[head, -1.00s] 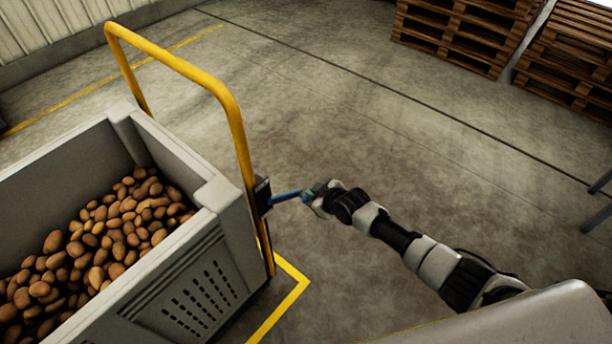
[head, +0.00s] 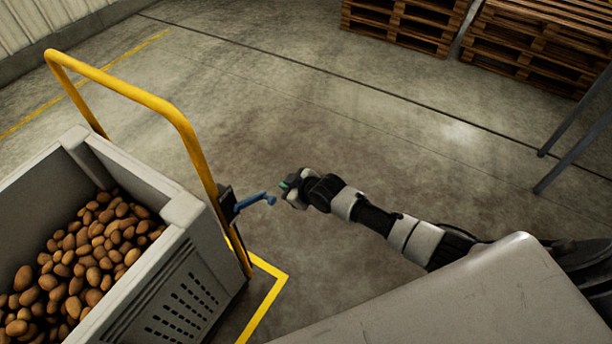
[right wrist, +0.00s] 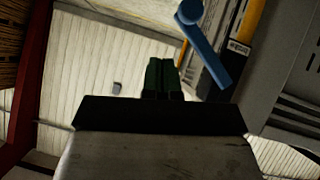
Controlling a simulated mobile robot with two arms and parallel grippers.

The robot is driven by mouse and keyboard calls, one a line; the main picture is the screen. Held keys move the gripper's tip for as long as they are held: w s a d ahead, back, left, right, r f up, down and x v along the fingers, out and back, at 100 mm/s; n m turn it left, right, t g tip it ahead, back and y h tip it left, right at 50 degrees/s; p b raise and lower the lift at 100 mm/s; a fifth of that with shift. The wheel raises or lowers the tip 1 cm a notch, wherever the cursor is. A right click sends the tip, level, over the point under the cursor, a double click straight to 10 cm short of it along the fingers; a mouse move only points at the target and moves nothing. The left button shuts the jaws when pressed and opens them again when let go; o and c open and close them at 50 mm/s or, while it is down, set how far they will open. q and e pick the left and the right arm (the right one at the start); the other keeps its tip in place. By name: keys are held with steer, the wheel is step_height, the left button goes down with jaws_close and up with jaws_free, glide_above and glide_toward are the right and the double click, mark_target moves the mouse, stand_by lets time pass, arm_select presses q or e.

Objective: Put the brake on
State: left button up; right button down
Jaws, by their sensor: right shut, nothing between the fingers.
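The blue brake lever (head: 255,201) sticks out to the right from a dark bracket (head: 228,203) on the yellow handle frame (head: 196,150) of the cart. My right gripper (head: 285,186) is just beyond the lever's free end, apart from it. In the right wrist view its green fingers (right wrist: 161,77) are together with nothing between them. The lever also shows there (right wrist: 205,45), with its round end up and to the right of the fingers. A dark plate with a small label (right wrist: 238,48) is beside it. My left gripper is in neither view.
The cart carries a grey crate (head: 190,212) of potatoes (head: 95,250) at the left. A yellow floor line (head: 268,305) runs by it. A grey panel (head: 480,305) fills the lower right. Pallets (head: 530,40) stand at the back. The middle floor is clear.

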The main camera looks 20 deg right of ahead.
steer(key=d+v, duration=0.1)
steer(key=v, duration=0.5)
steer(key=shift+w+d+r, duration=0.15)
steer(key=shift+d+r, duration=0.05)
steer(key=shift+r, duration=0.15)
steer(key=s+d+f+m+g+h+p, duration=0.1)
steer(key=s+d+f+m+g+h, duration=0.15)
steer(key=s+f, duration=0.6)
steer(key=s+d+f+m+g+h+p, duration=0.15)
steer(key=s+d+f, duration=0.3)
steer(key=f, duration=0.75)
steer(key=s+a+f+g, duration=0.1)
steer(key=s+f, duration=0.3)
steer(key=s, duration=0.6)
steer(key=s+f+m+g, duration=0.1)
steer(key=s+f, duration=0.4)
steer(key=s, duration=0.6)
steer(key=s+a+f+m+g+h, duration=0.1)
steer(key=s+f, duration=0.3)
steer(key=s, duration=0.7)
steer(key=shift+s+a+f+g, duration=0.15)
steer(key=shift+s+a+g, duration=0.15)
steer(key=shift+g, duration=0.5)
